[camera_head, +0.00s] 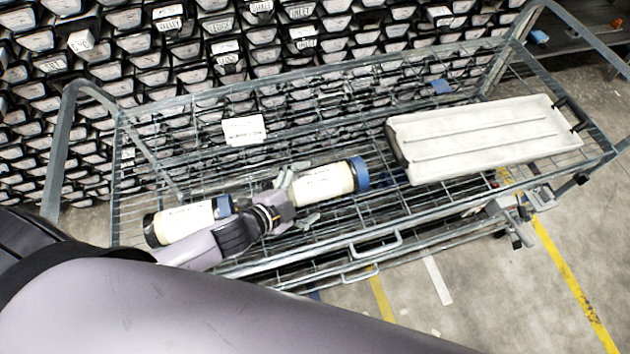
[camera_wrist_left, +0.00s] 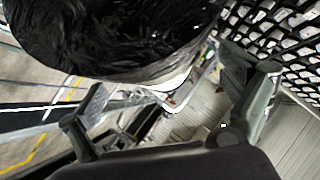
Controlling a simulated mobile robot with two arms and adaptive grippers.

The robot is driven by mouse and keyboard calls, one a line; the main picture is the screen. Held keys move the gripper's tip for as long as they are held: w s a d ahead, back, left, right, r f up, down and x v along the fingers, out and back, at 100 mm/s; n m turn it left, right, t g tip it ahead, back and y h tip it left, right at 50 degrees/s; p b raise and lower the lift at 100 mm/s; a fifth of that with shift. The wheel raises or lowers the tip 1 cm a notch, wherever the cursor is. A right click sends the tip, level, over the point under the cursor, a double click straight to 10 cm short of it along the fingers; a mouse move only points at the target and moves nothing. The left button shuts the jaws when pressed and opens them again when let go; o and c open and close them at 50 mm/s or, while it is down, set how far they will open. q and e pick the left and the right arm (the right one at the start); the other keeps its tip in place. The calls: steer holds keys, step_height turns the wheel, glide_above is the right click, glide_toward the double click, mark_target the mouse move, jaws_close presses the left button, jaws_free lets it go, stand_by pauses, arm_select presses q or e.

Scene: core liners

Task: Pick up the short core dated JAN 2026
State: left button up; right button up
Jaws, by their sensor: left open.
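Two short cream cores with printed labels lie on the wire cart. The right core (camera_head: 325,183) has a blue end cap; the left core (camera_head: 187,220) has a dark left end and a blue right end. The label print is too small to read, so I cannot tell which is dated JAN 2026. My left gripper (camera_head: 297,199) is open at the right core's left end, one finger on each side of it. In the left wrist view, a core's black end (camera_wrist_left: 120,40) fills the upper middle, just beyond the open fingers. My right gripper is not in view.
The wire cart (camera_head: 400,245) has raised end rails. A white sign (camera_head: 244,130) hangs on the back side. Racks of labelled core trays (camera_head: 230,60) stand behind. Floor shows at front right.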

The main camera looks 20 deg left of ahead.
arm_select(q)
steer(key=shift+x, duration=1.1)
steer(key=shift+s, duration=0.1)
steer(key=c, duration=2)
steer(key=shift+r, duration=0.2)
steer(key=shift+c, duration=0.4)
steer(key=shift+r, duration=0.15)
